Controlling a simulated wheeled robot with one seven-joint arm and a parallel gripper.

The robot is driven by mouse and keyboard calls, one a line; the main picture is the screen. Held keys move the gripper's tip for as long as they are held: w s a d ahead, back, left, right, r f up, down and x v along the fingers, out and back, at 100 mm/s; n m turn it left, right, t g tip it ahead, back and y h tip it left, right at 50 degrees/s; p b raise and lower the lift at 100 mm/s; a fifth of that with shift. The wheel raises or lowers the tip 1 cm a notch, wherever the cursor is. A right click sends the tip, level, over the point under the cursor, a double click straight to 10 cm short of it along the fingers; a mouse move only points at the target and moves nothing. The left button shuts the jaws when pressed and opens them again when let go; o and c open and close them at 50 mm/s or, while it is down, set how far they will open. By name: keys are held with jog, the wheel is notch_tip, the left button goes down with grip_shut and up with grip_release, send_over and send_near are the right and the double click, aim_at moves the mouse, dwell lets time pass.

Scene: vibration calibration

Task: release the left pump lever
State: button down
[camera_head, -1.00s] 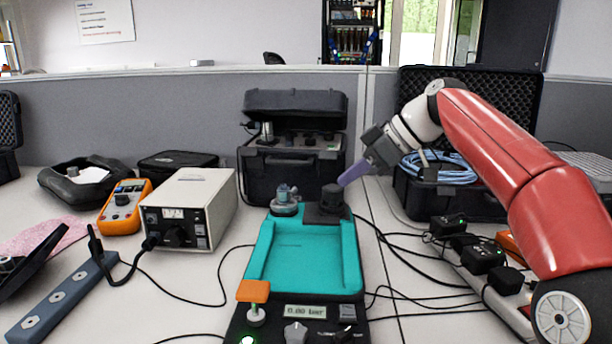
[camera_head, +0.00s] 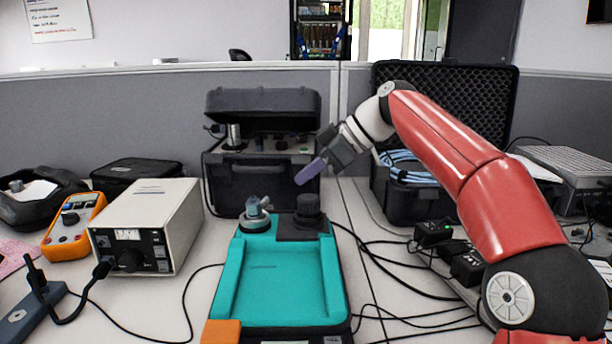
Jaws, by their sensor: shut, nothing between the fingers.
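The teal pump unit (camera_head: 335,289) stands on the table in the middle of the view. An orange lever (camera_head: 221,331) shows at its front left, cut by the bottom edge of the picture. At its back are a grey metal fitting (camera_head: 255,213) and a black round knob (camera_head: 308,204) on a dark block. My gripper (camera_head: 303,178), with purple fingers, is shut and empty. It appears just above the black knob, well away from the orange lever. I cannot tell whether it touches anything.
A black open case (camera_head: 262,165) stands behind the pump. A white meter box (camera_head: 150,221) and an orange multimeter (camera_head: 73,226) are at left. Another open case (camera_head: 406,199) with blue cable is at right. Black cables (camera_head: 400,318) and adapters (camera_head: 432,234) lie right of the pump.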

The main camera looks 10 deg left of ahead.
aim_at(268, 204)
jog(key=x, duration=0.7)
jog(key=shift+a+f, duration=0.15)
